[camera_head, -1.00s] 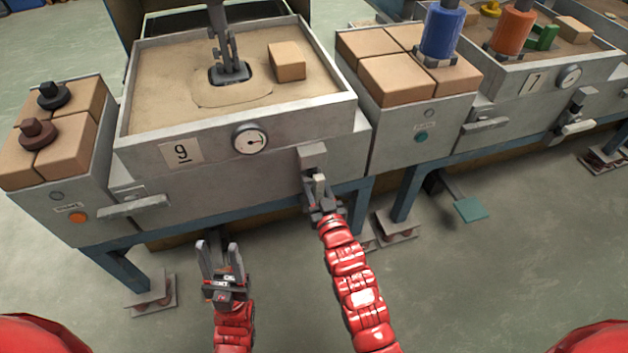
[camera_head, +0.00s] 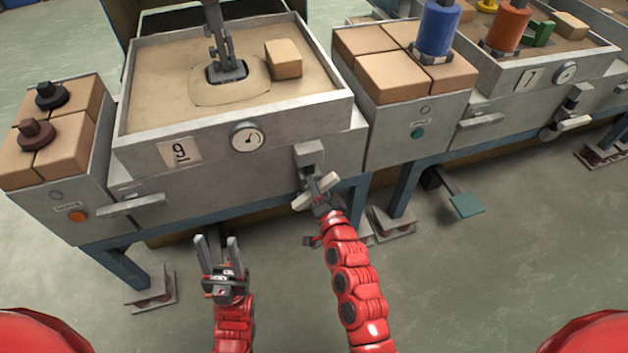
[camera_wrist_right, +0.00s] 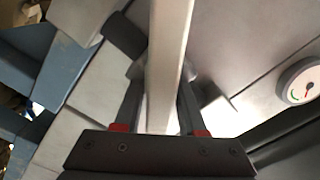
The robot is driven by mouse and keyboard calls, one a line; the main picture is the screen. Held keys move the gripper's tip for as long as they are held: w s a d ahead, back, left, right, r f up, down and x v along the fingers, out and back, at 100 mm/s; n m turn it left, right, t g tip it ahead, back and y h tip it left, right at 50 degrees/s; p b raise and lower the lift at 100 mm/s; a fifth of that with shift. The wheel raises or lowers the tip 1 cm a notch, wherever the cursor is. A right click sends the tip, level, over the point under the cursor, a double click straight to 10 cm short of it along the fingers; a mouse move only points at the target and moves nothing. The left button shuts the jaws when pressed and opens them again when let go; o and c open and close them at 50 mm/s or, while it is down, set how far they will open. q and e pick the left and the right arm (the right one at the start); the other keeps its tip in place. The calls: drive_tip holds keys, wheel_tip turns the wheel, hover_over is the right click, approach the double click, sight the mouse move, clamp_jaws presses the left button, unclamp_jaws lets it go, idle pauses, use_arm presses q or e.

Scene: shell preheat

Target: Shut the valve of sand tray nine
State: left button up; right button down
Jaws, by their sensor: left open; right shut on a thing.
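Sand tray nine (camera_head: 225,172) is a grey metal box of sand with a "9" plate (camera_head: 180,150) and a round gauge (camera_head: 247,138) on its front. Its valve sits at the front right, under a grey block (camera_head: 309,154). The valve's pale lever (camera_head: 303,201) lies slantwise across the front. My right gripper (camera_head: 318,186) is shut on the lever; in the right wrist view the pale bar (camera_wrist_right: 168,60) runs between its fingers (camera_wrist_right: 158,110). The gauge also shows there (camera_wrist_right: 300,82). My left gripper (camera_head: 218,248) is open and empty, in front of the tray and below it.
A brick-topped cabinet (camera_head: 70,190) with an orange button stands left of tray nine. Another cabinet (camera_head: 415,135) with a teal button stands right of it. A second tray (camera_head: 545,75) with its own valve lever (camera_head: 567,127) is farther right. A teal pedal (camera_head: 466,205) is below.

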drive_tip(key=shift+d+f+m+b, duration=0.15)
drive_tip(key=shift+m+b, duration=0.6)
drive_tip(key=shift+m, duration=1.1)
drive_tip(key=shift+d+f+m+b, duration=0.2)
drive_tip(key=shift+m+b, duration=0.5)
drive_tip(key=shift+m, duration=1.15)
drive_tip(key=shift+a+f, duration=0.1)
drive_tip(key=shift+a, duration=0.05)
drive_tip(key=c, duration=0.6)
unclamp_jaws()
drive_tip(key=shift+w, duration=0.1)
drive_tip(key=shift+c, duration=0.2)
